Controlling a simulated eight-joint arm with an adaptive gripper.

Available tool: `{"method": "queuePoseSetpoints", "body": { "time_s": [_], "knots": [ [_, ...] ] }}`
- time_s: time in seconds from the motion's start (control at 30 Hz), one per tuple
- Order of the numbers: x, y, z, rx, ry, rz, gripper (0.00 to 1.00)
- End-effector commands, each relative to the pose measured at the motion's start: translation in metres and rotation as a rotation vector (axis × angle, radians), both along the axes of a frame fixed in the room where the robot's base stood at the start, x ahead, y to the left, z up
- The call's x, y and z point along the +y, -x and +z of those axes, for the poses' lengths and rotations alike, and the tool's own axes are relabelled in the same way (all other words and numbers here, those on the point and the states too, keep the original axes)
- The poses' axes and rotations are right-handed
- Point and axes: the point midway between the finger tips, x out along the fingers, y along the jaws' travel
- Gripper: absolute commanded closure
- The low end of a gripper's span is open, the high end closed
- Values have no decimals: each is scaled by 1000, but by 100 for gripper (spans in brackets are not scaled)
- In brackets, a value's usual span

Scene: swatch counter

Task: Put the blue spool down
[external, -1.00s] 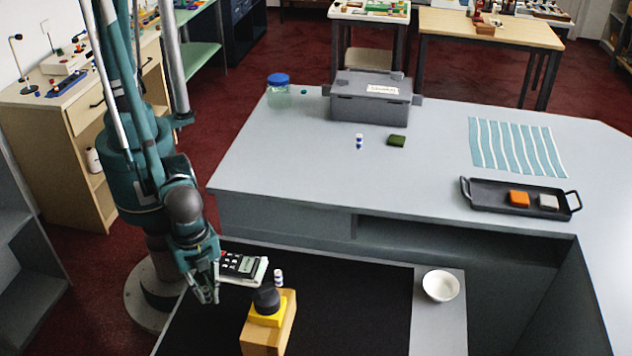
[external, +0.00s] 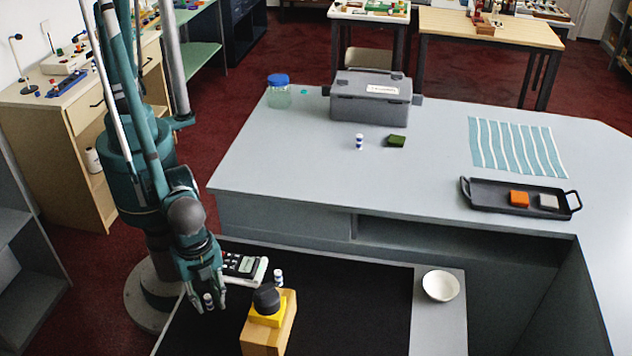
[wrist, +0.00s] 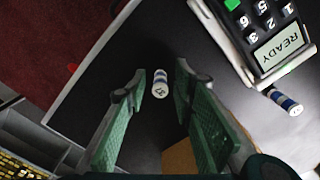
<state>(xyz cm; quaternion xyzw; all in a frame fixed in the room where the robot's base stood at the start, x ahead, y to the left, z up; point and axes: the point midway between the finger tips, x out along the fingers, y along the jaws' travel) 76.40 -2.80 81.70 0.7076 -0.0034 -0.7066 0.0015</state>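A small blue-and-white spool (wrist: 160,84) stands on the black mat (external: 345,310), between and apart from my fingertips in the wrist view. It also shows in the external view (external: 208,301), low between the fingers. My gripper (external: 209,302) is open around it, with a gap on both sides in the wrist view (wrist: 160,78). A second blue-and-white spool (external: 278,277) stands by the keypad device (external: 243,266); it also shows in the wrist view (wrist: 285,102). A third similar spool (external: 359,142) stands on the grey counter (external: 290,160).
A yellow block with a dark round knob (external: 267,303) sits on a wooden block (external: 270,335) right of my gripper. A white bowl (external: 440,286) stands farther right. The black mat between them is clear. A black tray (external: 490,203) is on the counter.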

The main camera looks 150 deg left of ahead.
Motion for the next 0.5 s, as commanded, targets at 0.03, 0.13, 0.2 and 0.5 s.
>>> {"method": "queuePoseSetpoints", "body": {
  "time_s": [0.03,0.13,0.2,0.5],
  "knots": [
    [0,0,0,0,0,0,75],
    [0,0,0,0,0,0,75],
    [0,0,0,0,0,0,75],
    [0,0,6,0,0,0,75]
  ]
}}
